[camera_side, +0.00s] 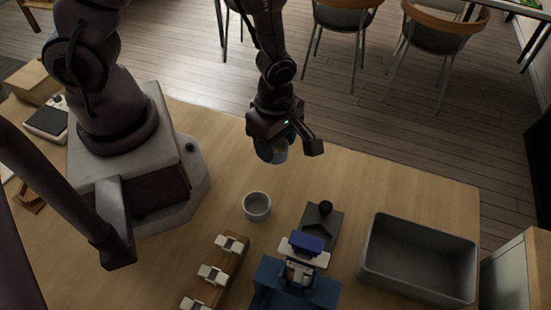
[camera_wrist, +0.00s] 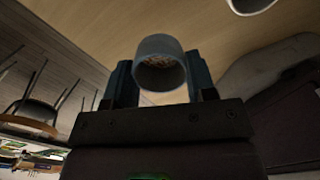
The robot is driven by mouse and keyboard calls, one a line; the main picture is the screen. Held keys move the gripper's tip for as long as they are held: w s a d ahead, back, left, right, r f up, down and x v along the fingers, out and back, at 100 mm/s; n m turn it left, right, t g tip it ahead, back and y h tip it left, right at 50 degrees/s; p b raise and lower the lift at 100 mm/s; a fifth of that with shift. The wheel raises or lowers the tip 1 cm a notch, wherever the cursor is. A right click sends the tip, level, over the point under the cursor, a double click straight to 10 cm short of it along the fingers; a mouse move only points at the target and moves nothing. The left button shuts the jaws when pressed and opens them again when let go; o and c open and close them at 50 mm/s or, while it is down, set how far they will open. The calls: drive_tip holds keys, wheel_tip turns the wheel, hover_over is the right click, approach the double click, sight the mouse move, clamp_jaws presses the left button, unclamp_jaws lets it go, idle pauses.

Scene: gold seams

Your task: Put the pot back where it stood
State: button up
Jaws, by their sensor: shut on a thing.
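The pot (camera_side: 270,151), a small blue-grey cylinder, is held in my gripper (camera_side: 286,143) above the table. In the wrist view the pot (camera_wrist: 158,47) sits between the two fingers of my gripper (camera_wrist: 160,75), its open mouth toward the camera with speckled brownish contents inside. It looks clear of the tabletop. Part of the pot is hidden by my gripper in the side view.
A pale grey cup (camera_side: 257,207) stands on the wooden table (camera_side: 400,190) below my gripper. Nearby are a wooden rack with white blocks (camera_side: 213,274), a dark plate with a black knob (camera_side: 322,222), a blue fixture (camera_side: 296,285) and a grey bin (camera_side: 418,257).

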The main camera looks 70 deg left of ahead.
drive_tip(key=shift+f, duration=2.35)
drive_tip(key=o, duration=0.9)
drive_tip(key=shift+f, duration=0.1)
drive_tip(key=shift+o, duration=0.2)
wheel_tip(320, 180, up, 12)
wheel_tip(320, 180, up, 13)
drive_tip(key=m+t+h, duration=0.1)
drive_tip(key=m+t, duration=0.2)
drive_tip(key=m, duration=0.8)
hover_over(276, 158)
drive_tip(key=a, duration=0.5)
drive_tip(key=s+a+r+m+t+y, duration=0.1)
drive_tip(key=s+a+r+m+t, duration=0.1)
drive_tip(key=r+m, duration=0.6)
drive_tip(key=s+a+m, duration=0.1)
drive_tip(key=s+m, duration=0.1)
drive_tip(key=m, duration=0.1)
drive_tip(key=shift+s+a+r+t, duration=0.15)
drive_tip(key=shift+a+r+t, duration=0.15)
drive_tip(key=shift+a+r, duration=0.05)
